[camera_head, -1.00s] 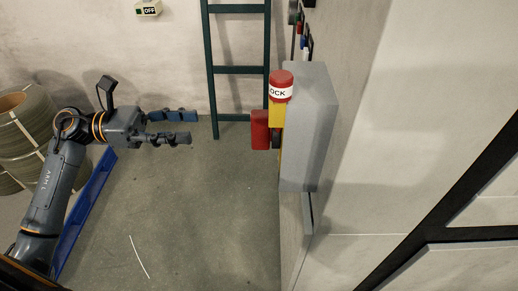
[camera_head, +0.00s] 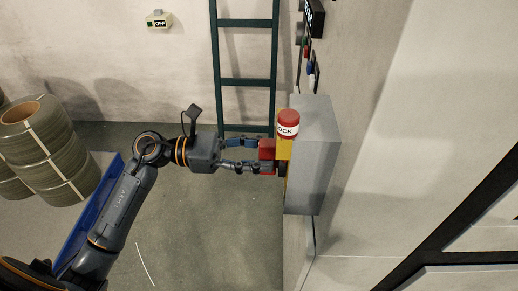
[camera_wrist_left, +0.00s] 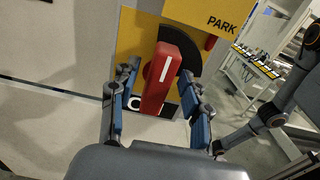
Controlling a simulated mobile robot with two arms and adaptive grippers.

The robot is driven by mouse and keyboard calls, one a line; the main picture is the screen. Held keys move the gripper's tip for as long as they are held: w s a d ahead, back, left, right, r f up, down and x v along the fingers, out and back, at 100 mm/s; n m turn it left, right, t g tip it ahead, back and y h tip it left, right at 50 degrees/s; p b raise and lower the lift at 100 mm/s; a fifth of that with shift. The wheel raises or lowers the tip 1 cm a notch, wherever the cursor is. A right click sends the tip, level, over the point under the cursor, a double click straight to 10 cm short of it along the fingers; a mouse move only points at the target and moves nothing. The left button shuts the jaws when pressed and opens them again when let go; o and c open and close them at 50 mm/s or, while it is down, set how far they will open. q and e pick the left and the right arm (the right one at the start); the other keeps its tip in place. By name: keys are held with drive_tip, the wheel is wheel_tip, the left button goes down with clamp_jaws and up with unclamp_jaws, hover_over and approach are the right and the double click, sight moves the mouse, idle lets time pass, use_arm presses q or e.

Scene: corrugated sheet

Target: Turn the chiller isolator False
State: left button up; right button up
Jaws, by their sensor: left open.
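The chiller isolator is a grey box (camera_head: 315,150) on the wall at the right, with a yellow face and a red handle (camera_head: 267,149). A red cylinder (camera_head: 289,118) with a white band ending in "OCK" sits at its top. In the left wrist view the red handle (camera_wrist_left: 161,78) has a white stripe and leans slightly, on a yellow plate (camera_wrist_left: 132,38). A label (camera_wrist_left: 222,22) reads "PARK". My left gripper (camera_head: 257,156) is open, its blue-padded fingers on either side of the handle; I cannot tell whether they touch it. My right gripper is not in view.
A dark green ladder (camera_head: 247,82) stands against the back wall, behind the gripper. A small "OFF" box (camera_head: 159,20) is on that wall. Coiled rolls (camera_head: 52,150) and a blue rail (camera_head: 88,222) are at the left. The floor below the gripper is clear.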

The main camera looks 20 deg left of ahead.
use_arm(q)
clamp_jaws()
